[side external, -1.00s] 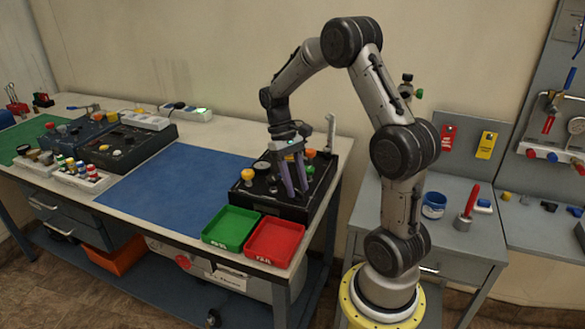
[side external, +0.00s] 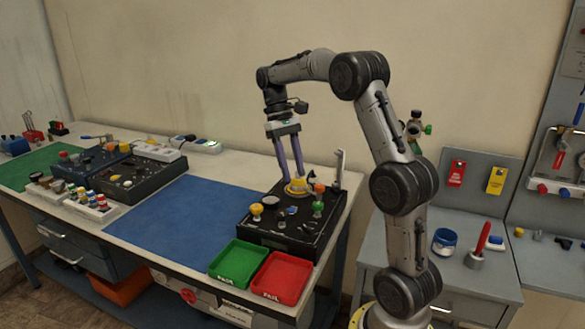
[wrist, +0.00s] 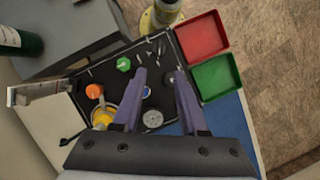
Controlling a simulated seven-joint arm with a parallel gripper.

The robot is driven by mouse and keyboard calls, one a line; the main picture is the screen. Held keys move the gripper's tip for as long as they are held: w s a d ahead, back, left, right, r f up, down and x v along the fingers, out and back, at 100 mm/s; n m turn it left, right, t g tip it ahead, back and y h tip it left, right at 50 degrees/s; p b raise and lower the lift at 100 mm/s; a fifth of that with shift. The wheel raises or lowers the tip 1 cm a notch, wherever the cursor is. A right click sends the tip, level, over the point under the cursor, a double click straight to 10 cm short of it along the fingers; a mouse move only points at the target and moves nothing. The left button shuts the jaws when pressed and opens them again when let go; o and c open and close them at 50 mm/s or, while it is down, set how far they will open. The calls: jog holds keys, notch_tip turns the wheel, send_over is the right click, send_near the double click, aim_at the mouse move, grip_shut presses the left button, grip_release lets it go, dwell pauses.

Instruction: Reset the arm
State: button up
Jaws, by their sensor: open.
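My gripper (side external: 291,178) points down above the black panel box (side external: 268,234) on the bench. Its two purple fingers are open with nothing held between them. In the wrist view the fingers (wrist: 159,78) spread over the panel, which carries an orange knob (wrist: 93,91), a green knob (wrist: 124,64), a yellow part (wrist: 104,117) and a round gauge (wrist: 153,119). In the side view the fingertips overlap the yellow part at the panel's back, and I cannot tell whether they touch it.
A green tray (side external: 237,262) and a red tray (side external: 281,278) sit in front of the panel. A blue mat (side external: 165,222) lies clear to its left. A metal upright (side external: 340,167) stands behind the panel. A grey side table with a blue cup (side external: 445,241) is at right.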

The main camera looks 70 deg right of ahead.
dwell(0.3)
jog(key=s+a+r+n+t+h, duration=0.1)
jog(key=s+a+r+n+t, duration=0.2)
jog(key=a, duration=0.4)
jog(key=s+a+r+n+h, duration=0.1)
jog(key=s+a+r, duration=0.2)
jog(key=a+r, duration=0.35)
jog(key=s+a+f+n+t, duration=0.1)
jog(key=s+a+f+t, duration=0.5)
jog(key=s+a+f, duration=0.1)
notch_tip(320, 180, down, 2)
jog(key=shift+s+f+n, duration=0.2)
jog(key=shift+s+n, duration=0.2)
jog(key=shift+s, duration=0.15)
jog(key=shift+a, duration=0.1)
